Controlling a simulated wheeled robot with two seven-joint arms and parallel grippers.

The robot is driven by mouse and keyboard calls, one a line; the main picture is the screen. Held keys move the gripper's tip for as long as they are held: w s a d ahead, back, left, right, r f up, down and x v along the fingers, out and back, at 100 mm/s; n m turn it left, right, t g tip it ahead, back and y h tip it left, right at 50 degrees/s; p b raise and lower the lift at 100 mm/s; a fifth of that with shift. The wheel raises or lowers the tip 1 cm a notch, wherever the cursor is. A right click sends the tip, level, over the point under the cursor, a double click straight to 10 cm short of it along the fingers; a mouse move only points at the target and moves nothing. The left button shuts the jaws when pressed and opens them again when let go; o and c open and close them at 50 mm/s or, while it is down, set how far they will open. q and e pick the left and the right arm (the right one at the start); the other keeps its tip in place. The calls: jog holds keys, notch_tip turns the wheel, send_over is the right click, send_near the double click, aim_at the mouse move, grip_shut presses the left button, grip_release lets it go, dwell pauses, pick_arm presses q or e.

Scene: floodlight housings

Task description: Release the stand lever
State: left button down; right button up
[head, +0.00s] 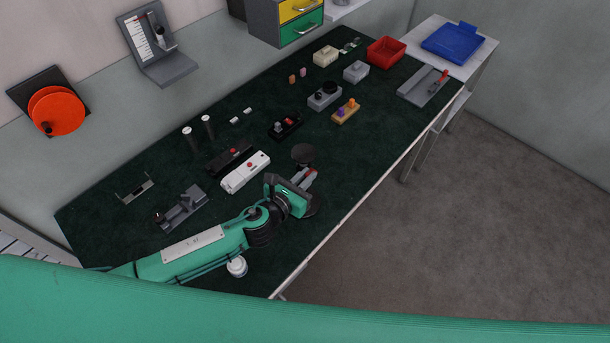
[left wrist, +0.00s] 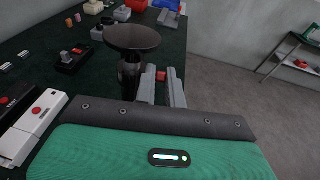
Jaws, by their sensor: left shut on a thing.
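A black stand with a round top plate (head: 303,154) and a dark round base is near the front edge of the workbench. In the left wrist view, its top plate (left wrist: 132,38) sits on a thick upright post (left wrist: 130,78). My left gripper (head: 306,178) is at the stand, just right of the post in the left wrist view. Its two grey fingers (left wrist: 163,86) are shut on the small red stand lever (left wrist: 161,76), which shows between them. The lever's joint with the post is hidden. My right gripper is not in view.
White (head: 245,172) and black (head: 230,158) boxes with red buttons lie left of the stand. A grey fixture (head: 181,209) and a small white round item (head: 237,266) are near my left arm. A red bin (head: 386,52) stands at the far end. Bare bench (head: 365,150) lies right of the stand.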

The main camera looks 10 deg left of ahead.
pick_arm(q)
jog(key=shift+r, duration=0.1)
jog(key=shift+w+r+g+p, duration=0.1)
jog(key=shift+r+g+p, duration=0.2)
jog(key=shift+g, duration=0.2)
jog(key=shift+w+f+y, duration=0.1)
jog(key=shift+y, duration=0.3)
jog(key=shift+g, duration=0.4)
jog(key=shift+f, duration=0.1)
jog(key=c, duration=1.5)
grip_release()
